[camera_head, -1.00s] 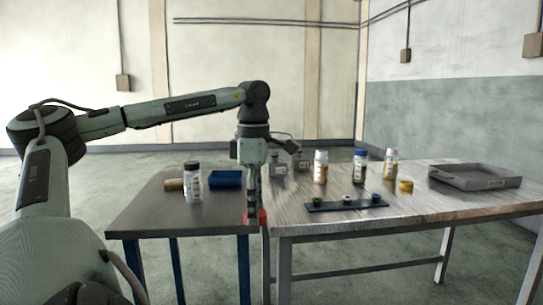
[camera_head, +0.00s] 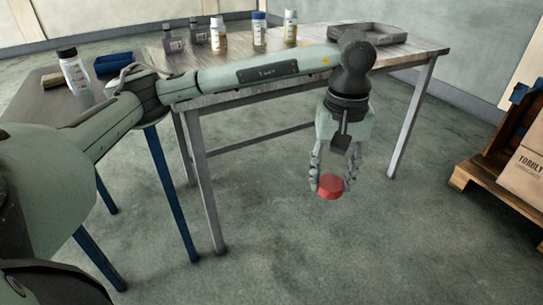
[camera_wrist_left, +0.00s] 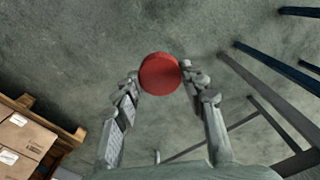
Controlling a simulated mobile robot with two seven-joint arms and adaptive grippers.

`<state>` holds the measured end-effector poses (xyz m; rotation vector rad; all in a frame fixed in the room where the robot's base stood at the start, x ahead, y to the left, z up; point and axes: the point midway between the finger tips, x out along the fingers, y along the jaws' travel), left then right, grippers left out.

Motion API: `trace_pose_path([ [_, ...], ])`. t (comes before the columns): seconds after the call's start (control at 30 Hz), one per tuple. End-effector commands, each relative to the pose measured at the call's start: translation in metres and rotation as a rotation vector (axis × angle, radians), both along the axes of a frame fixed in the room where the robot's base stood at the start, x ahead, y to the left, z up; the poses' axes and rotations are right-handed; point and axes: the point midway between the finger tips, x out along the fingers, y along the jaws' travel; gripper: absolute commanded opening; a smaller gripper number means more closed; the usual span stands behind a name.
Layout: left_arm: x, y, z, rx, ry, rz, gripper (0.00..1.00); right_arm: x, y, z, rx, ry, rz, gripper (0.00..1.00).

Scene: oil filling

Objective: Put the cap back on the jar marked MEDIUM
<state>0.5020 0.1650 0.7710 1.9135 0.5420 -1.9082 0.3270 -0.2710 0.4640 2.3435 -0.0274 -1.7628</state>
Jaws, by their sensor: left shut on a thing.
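My left gripper (camera_head: 332,178) hangs in front of the wooden table, over open floor. It is shut on a round red cap (camera_head: 331,188), held between the fingertips. The cap also shows in the left wrist view (camera_wrist_left: 160,74). My right gripper is not in view.
Dark bottles (camera_head: 173,44) stand at the wooden table's left back. A grey tray (camera_head: 366,33) is at its far right. A blue box (camera_head: 113,63) lies on the dark table. A pallet with cartons (camera_head: 524,170) stands at right. My arm covers much of the wooden table's front.

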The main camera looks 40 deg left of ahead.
Motion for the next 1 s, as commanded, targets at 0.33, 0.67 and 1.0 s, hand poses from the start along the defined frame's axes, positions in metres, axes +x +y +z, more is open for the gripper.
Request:
trace_pose_path([
  [0.33,-0.004,-0.090,0.014,0.000,0.002,-0.516,0.31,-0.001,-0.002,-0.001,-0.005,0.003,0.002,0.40],
  [0.67,-0.005,-0.095,0.014,-0.001,0.004,-0.554,0.31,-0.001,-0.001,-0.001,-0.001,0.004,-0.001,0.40],
  [1.0,-0.005,-0.095,0.014,-0.002,0.003,-0.551,0.31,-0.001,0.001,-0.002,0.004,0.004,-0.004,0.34],
])
